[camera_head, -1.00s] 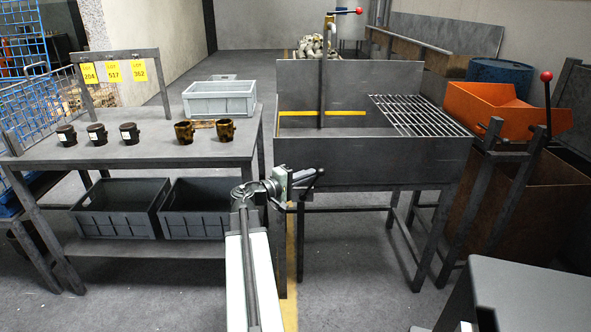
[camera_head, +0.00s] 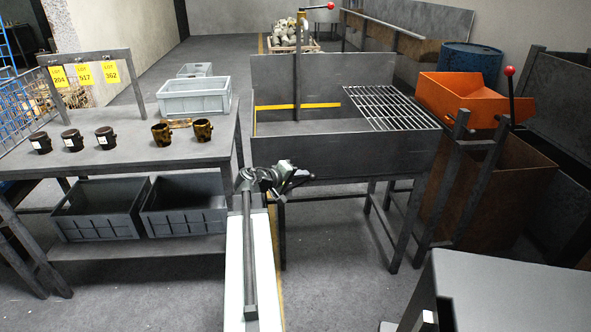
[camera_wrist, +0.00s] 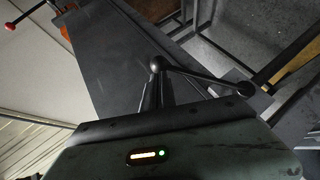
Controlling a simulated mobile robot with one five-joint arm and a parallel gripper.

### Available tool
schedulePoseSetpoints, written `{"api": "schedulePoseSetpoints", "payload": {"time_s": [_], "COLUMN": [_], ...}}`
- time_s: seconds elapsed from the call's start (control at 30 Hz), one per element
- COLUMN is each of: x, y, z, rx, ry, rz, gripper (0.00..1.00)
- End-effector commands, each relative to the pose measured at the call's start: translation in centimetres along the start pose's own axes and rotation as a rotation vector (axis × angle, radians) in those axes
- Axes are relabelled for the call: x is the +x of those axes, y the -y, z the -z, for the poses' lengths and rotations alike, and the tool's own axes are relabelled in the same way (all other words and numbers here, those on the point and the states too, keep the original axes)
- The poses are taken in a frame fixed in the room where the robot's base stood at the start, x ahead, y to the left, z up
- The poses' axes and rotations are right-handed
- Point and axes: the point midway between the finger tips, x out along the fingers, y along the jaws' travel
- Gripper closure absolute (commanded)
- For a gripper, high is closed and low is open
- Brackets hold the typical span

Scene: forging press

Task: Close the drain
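A drain on the tank cannot be made out clearly. My gripper (camera_head: 297,178) is in front of the tank's lower left front and appears empty; contact cannot be told. In the wrist view, the grey-green gripper body (camera_wrist: 200,150) fills the bottom. A black ball-jointed rod (camera_wrist: 205,77) shows just above it; whether it is a finger or a tank lever cannot be told. The finger gap is unclear.
A bench (camera_head: 90,160) with dark cups and a grey crate (camera_head: 195,98) stands left. An orange chute (camera_head: 462,97) with a red-knobbed lever (camera_head: 510,85) stands right. A dark box-like surface (camera_head: 510,300) is at front right. Open floor lies between it and the tank.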

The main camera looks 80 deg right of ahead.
Motion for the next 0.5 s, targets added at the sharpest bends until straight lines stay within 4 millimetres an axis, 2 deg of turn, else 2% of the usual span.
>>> {"api": "schedulePoseSetpoints", "payload": {"time_s": [0.5], "x": [1.3], "y": [0.6], "z": [-0.9], "rx": [0.021], "ry": [-0.004], "rz": [0.031], "gripper": [1.00]}}
